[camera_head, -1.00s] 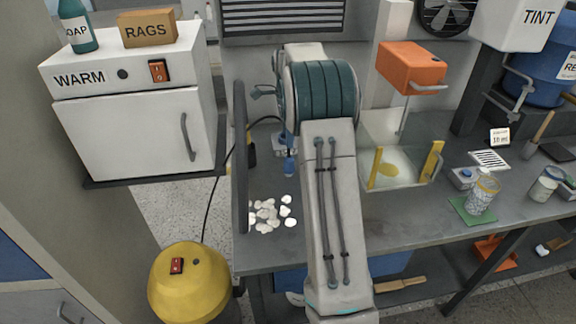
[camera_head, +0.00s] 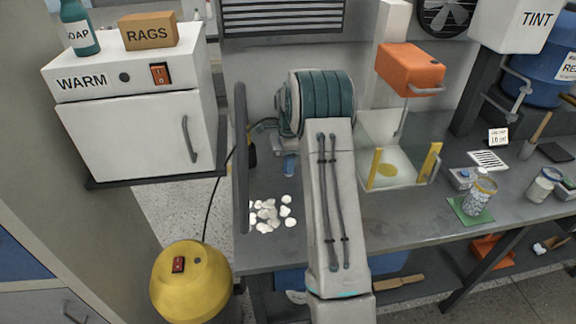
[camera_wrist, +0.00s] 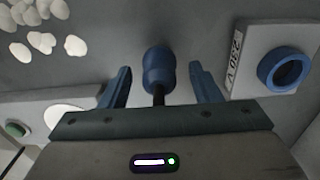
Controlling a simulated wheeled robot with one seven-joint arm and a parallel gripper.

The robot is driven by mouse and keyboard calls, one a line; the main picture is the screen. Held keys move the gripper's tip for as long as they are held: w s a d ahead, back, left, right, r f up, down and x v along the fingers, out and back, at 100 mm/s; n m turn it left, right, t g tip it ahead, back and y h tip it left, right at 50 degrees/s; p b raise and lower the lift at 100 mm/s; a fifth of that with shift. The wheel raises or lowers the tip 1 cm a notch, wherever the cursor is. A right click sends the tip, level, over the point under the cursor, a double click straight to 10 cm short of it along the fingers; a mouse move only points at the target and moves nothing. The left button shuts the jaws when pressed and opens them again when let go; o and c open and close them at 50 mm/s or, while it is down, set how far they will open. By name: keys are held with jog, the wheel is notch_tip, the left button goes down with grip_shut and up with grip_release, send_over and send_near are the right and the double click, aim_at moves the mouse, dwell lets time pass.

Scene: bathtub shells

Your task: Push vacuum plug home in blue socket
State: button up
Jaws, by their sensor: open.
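In the wrist view my gripper (camera_wrist: 159,68) is open, with one blue finger on each side of a blue plug (camera_wrist: 158,72). Gaps show between the plug and both fingers. A black cord leaves the plug toward the gripper body. The round blue socket (camera_wrist: 286,70), on a pale plate marked 230 V, is right of the fingers, apart from the plug. Its dark opening is clear. In the head view my arm hides most of the gripper area. A small blue shape shows left of the arm; I cannot tell what it is.
White shells (camera_head: 268,213) lie on the grey bench (camera_head: 262,254), left of my arm. A yellow vacuum (camera_head: 192,282) stands on the floor with a black cable rising from it. The white warmer (camera_head: 135,125) is at left. A glass-walled tank (camera_head: 415,172) is at right.

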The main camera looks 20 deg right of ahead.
jog(key=c, duration=1.1)
